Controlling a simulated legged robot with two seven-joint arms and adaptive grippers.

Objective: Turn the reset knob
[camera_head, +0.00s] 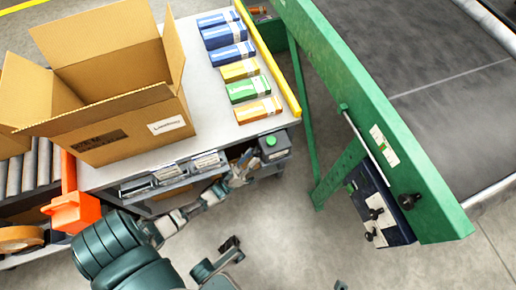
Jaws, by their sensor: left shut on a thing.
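My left gripper (238,174) reaches from the lower left to a small grey box (275,150) with a green top button (271,141), at the near right corner of the table. Its fingers are shut on a small part at the box's left side, seemingly the reset knob; the fingers hide it, so its angle cannot be told. Dark finger-like parts at the bottom, seemingly of my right gripper (230,244), show only in part, and their opening cannot be told.
An open cardboard box (120,120) and several small coloured cartons (243,90) stand on the table (205,125). A green machine frame (400,160) with a dark knobbed panel (378,210) and a grey belt (440,60) are at right. Open floor (290,235) lies between.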

